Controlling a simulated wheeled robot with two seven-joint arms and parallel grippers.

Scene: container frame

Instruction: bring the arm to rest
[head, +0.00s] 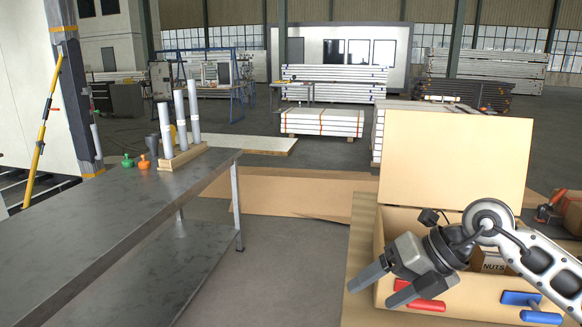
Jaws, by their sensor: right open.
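My right gripper (377,287) is open and shows at the lower right, its arm coming in from the right edge. Its two grey fingers point left and down, with nothing between them. It shows in front of an open wooden box (381,243) with a raised lid (455,160). A red handle (422,303) on the box front shows just below the fingers. I cannot tell whether the gripper touches the box. My left gripper is not in view.
A blue handle (530,300) is on the box front. A carton marked NUTS (494,267) is inside. A metal table (90,215) stands left, bearing a wooden holder (183,157) with white tubes and green (128,161) and orange (144,162) items.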

